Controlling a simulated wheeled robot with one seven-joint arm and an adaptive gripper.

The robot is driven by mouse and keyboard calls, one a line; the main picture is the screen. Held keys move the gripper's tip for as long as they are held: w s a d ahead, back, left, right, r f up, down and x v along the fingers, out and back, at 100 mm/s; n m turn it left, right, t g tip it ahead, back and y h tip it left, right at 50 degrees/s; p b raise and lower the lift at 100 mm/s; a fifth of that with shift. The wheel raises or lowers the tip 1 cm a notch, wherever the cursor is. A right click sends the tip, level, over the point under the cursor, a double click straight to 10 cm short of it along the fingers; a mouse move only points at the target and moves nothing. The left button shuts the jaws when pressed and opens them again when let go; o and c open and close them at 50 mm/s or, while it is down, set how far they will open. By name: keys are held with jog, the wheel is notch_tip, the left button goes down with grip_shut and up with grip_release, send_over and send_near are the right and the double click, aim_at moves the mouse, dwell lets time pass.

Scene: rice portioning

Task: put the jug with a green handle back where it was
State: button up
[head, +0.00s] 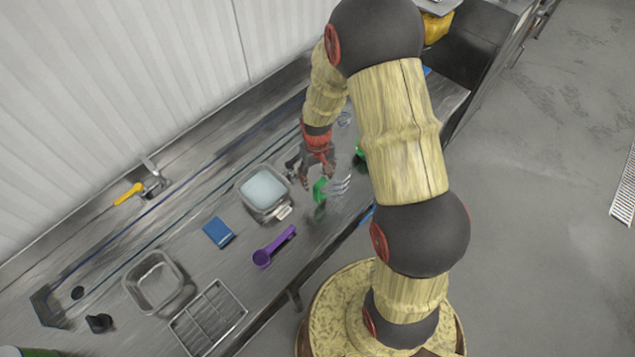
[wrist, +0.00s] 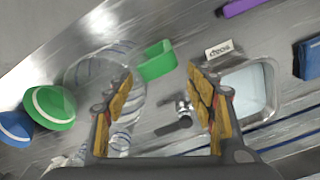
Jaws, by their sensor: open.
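The clear jug with a green handle stands on the steel counter in the head view, its handle (head: 319,190) at its left and its see-through body (head: 341,186) to the right. In the wrist view the handle (wrist: 157,61) shows just beyond and between my fingertips, and the clear, ribbed body (wrist: 105,72) lies to the left, partly behind the left finger. My gripper (head: 318,180) is open and empty, close to the handle. It also shows in the wrist view (wrist: 161,78). I cannot tell whether a finger touches the jug.
A container with pale contents (head: 243,189) stands left of the jug, with a label card (head: 284,212). A blue block (head: 218,233), a purple scoop (head: 271,250), an empty clear tub (head: 131,287) and a wire rack (head: 208,318) lie farther left. A green round thing (wrist: 48,107) is near the jug.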

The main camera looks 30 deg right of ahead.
jog(key=s+a+r+t, duration=0.1)
jog(key=s+a+r, duration=0.15)
jog(key=r, duration=1.05)
jog(key=s+a+r+t, duration=0.2)
jog(key=s+r, duration=0.2)
jog(key=r, duration=0.9)
jog(key=s+a+r+t, duration=0.2)
jog(key=s+r, duration=0.7)
jog(key=s, duration=0.4)
jog(key=shift+a+r+n+t, duration=0.3)
jog(key=shift+a+r+n, duration=0.1)
jog(key=shift+f+b, duration=0.1)
jog(key=shift+b, duration=0.3)
notch_tip(320, 180, down, 20)
jog(key=b, duration=1.9)
jog(key=shift+b, duration=0.35)
jog(key=shift+w, duration=0.1)
